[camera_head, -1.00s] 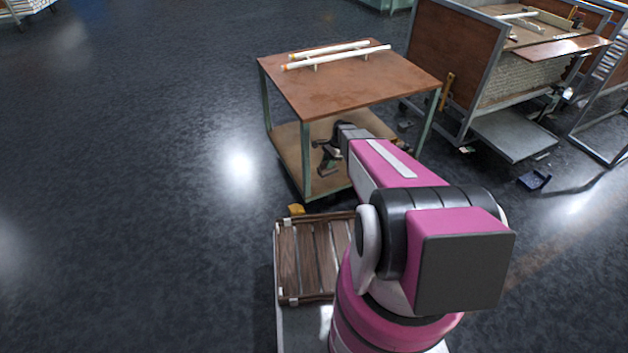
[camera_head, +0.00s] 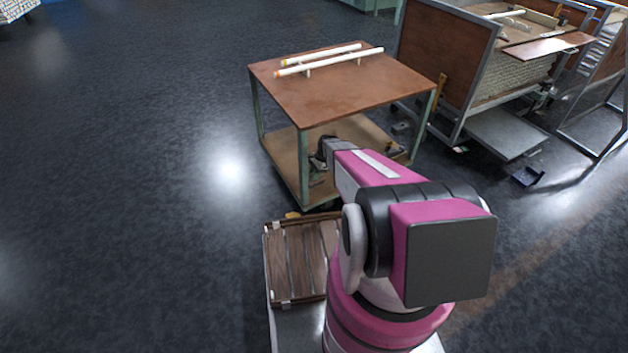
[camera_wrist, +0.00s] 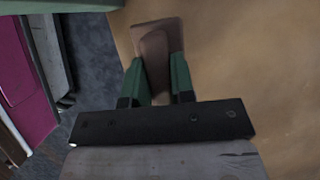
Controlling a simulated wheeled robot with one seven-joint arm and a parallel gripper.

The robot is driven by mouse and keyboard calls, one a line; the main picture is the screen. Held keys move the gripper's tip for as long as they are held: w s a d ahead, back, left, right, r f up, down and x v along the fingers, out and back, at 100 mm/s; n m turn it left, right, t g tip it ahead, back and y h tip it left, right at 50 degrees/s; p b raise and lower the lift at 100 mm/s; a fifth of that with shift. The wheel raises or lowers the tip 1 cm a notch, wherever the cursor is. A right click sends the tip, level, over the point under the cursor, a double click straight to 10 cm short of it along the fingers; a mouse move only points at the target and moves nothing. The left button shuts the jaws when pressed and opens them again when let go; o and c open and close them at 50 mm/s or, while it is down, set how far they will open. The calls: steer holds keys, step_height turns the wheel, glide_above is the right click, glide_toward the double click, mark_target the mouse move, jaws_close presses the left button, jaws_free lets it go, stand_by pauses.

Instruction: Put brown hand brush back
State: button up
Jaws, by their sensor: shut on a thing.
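My gripper (camera_wrist: 156,88) has two green fingers and is shut on a brown piece (camera_wrist: 156,50), which looks like part of the brown hand brush. Its flat brown end sticks out beyond the fingertips over a tan surface. No bristles are clear. In the head view my gripper (camera_head: 319,158) is a dark shape at the wooden cart's lower shelf (camera_head: 277,138), below its top and close to the near green leg. The brush cannot be made out there. I cannot tell whether the brush touches the shelf.
The cart's brown top (camera_head: 340,92) holds two white tubes (camera_head: 330,62) above my gripper. The near leg (camera_head: 304,168) stands close to it. A small object (camera_head: 389,147) is at the shelf's right. A slatted crate (camera_head: 302,262) sits in front. Floor on the left is clear.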

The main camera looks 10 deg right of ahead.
steer(key=shift+f, duration=1.65)
steer(key=shift+f, duration=0.1)
steer(key=o, duration=0.8)
steer(key=shift+o, duration=0.2)
steer(key=shift+v, duration=3.8)
